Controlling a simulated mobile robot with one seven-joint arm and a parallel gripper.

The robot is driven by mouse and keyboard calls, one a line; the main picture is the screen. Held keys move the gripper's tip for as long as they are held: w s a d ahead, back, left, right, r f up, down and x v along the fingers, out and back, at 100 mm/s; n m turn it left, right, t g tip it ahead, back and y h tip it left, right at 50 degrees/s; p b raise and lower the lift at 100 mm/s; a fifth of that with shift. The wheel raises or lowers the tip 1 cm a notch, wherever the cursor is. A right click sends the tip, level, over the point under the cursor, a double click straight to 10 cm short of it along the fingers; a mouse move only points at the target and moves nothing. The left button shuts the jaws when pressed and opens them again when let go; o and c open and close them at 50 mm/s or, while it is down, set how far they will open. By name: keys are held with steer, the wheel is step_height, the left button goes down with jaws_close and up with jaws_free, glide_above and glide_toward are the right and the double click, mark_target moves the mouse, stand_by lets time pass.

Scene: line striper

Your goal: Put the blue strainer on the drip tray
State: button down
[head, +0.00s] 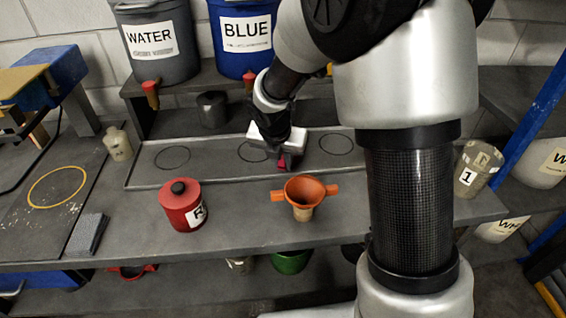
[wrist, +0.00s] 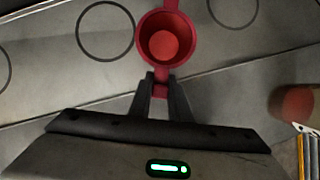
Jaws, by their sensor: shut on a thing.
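No blue strainer shows in either view. My gripper (head: 284,150) is shut on a crimson-red strainer (head: 287,162), over the drip tray (head: 207,165). In the wrist view, my gripper (wrist: 160,78) grips the red strainer (wrist: 146,37) by one of its side tabs; its round cup faces the camera. The grey drip tray (wrist: 50,75) lies beneath, marked with several black circles, and the strainer is between two of them in that view. I cannot tell whether it touches the tray. An orange strainer (head: 305,189) sits on a small tan container on the bench.
A red lidded jar (head: 181,208) stands in front of the tray. A pale bottle (head: 117,143) is left of it, and a dark cup (head: 211,109) behind it. WATER (head: 152,42) and BLUE (head: 246,35) buckets stand on the shelf. A cup labelled 1 (head: 477,168) is at right.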

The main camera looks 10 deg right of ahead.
steer(key=c, duration=1.6)
jaws_free()
steer(key=shift+c, duration=0.2)
